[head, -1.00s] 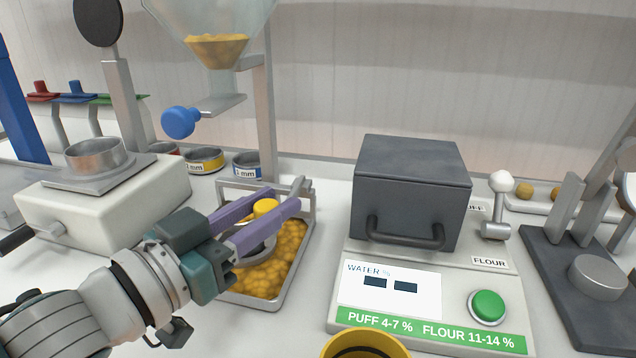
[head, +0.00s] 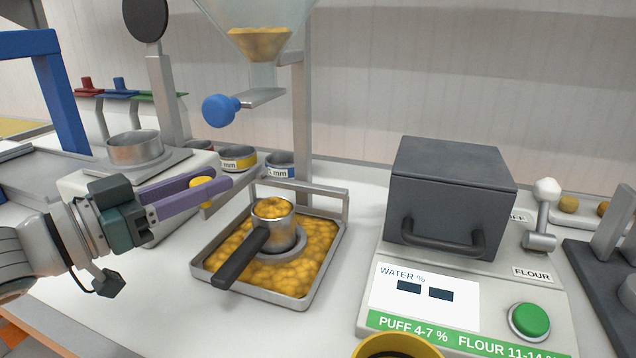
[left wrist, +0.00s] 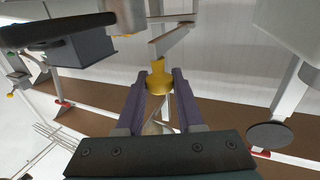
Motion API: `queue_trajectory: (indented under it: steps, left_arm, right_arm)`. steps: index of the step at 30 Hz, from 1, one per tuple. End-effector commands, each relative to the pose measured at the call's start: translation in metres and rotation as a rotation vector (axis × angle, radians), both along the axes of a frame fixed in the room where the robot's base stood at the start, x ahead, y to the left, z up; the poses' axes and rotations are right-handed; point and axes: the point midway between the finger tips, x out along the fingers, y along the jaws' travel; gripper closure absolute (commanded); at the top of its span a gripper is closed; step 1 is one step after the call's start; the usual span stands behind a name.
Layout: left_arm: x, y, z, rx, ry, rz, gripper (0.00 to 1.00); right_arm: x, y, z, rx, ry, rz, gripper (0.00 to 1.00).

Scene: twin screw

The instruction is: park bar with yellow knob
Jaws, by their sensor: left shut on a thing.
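My left gripper (head: 200,190) is shut on the yellow knob (head: 202,188) of the bar, to the left of the grain tray and apart from it. In the left wrist view the yellow knob (left wrist: 158,80) sits between the purple fingertips. My right gripper is not in view.
A raised metal frame (head: 345,195) stands at the tray's back edge. A hopper with a blue knob (head: 221,109) hangs above. A dark box (head: 450,195) on the water meter is to the right. A white scale with a ring (head: 134,148) is behind the gripper.

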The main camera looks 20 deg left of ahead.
Motion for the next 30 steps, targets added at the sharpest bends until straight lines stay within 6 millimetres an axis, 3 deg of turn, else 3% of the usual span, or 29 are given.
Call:
queue_trajectory:
  steps: [9,10,18,26,30]
  left_arm:
    - [0.000,0.007,-0.002,0.002,0.007,0.010,1.00]
    - [0.000,0.007,-0.002,0.002,0.008,0.011,0.63]
    - [0.000,0.005,-0.001,0.002,0.005,0.008,0.33]
    - [-0.001,0.005,0.000,0.000,0.003,0.005,0.33]
    - [-0.011,0.010,-0.001,0.001,0.005,0.005,0.33]
  right_arm:
    - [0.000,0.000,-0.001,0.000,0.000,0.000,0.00]
    - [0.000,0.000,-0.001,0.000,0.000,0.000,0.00]
    - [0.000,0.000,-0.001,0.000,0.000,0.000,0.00]
    - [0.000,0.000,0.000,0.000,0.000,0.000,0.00]
    - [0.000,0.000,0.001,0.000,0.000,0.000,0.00]
